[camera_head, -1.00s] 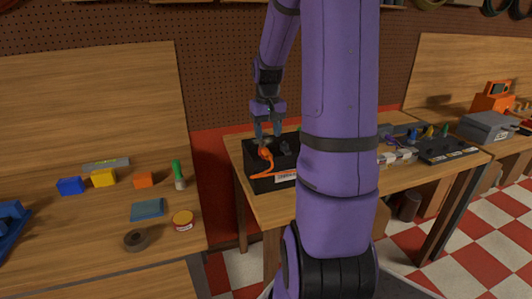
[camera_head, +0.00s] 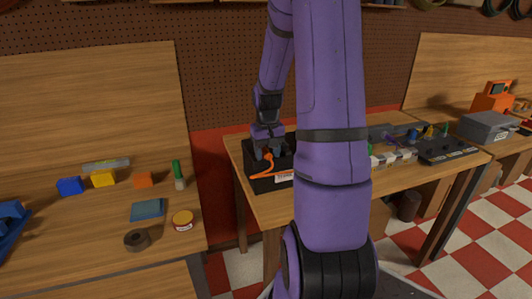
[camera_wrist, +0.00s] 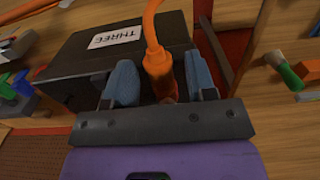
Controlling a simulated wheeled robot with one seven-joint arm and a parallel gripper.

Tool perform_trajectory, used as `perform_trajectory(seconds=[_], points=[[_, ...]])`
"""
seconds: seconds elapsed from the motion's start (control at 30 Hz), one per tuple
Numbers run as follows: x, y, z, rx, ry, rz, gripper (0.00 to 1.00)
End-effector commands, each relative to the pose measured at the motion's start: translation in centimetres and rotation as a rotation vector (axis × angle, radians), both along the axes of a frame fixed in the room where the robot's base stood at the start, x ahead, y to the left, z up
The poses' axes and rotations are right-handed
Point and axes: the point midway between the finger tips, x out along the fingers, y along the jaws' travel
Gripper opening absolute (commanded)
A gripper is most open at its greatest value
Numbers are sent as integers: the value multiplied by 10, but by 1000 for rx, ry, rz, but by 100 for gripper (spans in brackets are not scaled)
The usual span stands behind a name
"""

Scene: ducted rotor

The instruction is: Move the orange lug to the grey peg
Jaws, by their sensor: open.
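The orange lug (camera_wrist: 157,66) shows in the wrist view as the thick end of an orange cable, on the black box labelled THREE (camera_wrist: 85,58). In the head view the orange cable (camera_head: 262,175) hangs over the front of the black box (camera_head: 258,186). My gripper (camera_wrist: 162,80) has its two blue fingers apart, one on each side of the lug; I cannot tell whether they touch it. In the head view my gripper (camera_head: 267,150) is low over the box. I cannot make out the grey peg; my arm hides part of the bench.
The wooden bench (camera_head: 245,160) holds the box, with a dark tray (camera_head: 448,150) and small parts farther right. A grey case (camera_head: 487,127) stands on the far right bench. The left bench holds coloured blocks, a tape roll (camera_head: 136,240) and a tin (camera_head: 183,220).

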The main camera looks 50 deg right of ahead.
Motion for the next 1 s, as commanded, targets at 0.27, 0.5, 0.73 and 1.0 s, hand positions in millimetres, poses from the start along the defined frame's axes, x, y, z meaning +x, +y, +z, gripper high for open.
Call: perform_trajectory(seconds=[0.27,0.5,0.73,1.0], points=[[0,0,0,0,0,0,5],[0,0,0,0,0,0,0],[-5,3,0,0,0,0,0],[-13,8,0,0,0,-1,0]])
